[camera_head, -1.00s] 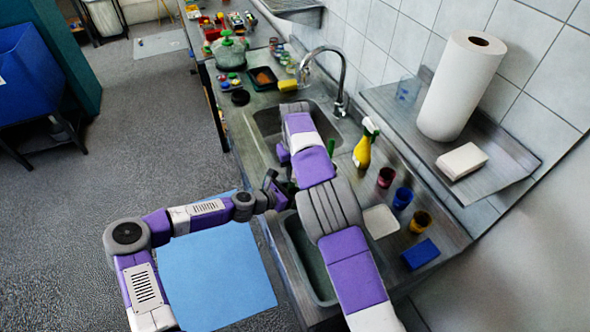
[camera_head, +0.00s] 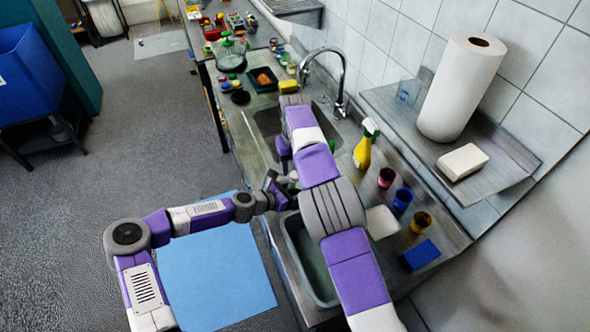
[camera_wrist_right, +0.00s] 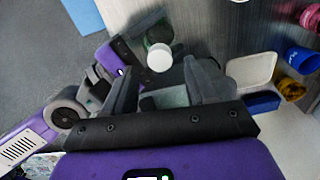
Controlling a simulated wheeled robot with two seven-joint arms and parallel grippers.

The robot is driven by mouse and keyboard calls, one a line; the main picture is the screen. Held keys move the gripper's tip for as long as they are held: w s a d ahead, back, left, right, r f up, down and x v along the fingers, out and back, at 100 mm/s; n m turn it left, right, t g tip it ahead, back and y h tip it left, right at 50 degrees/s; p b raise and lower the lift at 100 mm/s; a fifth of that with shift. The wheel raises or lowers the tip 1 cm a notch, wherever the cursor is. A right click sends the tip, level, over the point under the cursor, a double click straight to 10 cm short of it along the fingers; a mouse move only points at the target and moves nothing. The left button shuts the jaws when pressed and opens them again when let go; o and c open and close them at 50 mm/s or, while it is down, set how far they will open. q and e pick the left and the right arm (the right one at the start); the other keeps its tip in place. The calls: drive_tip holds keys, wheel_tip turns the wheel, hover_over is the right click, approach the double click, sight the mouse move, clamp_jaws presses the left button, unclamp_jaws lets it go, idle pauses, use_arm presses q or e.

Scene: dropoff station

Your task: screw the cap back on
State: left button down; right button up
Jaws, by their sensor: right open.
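A small dark green bottle (camera_wrist_right: 156,37) with a round white top (camera_wrist_right: 159,59) shows in the right wrist view. The white top looks like the cap resting on the bottle; I cannot tell how tightly it sits. My left gripper (camera_wrist_right: 143,50) comes in from the left and appears shut around the bottle; it also shows in the head view (camera_head: 284,189). My right gripper (camera_wrist_right: 162,88) is open, its two fingers spread on either side below the white top, not closed on it. In the head view my right arm hides most of the bottle.
The sink (camera_head: 311,262) lies under my arms. A yellow spray bottle (camera_head: 363,152), a red cup (camera_head: 386,177), a blue cup (camera_head: 402,199), a white dish (camera_head: 382,222) and a blue sponge (camera_head: 420,255) stand right of it. A shelf holds a paper roll (camera_head: 460,88).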

drive_tip(key=shift+r, duration=0.9)
drive_tip(key=shift+c, duration=0.4)
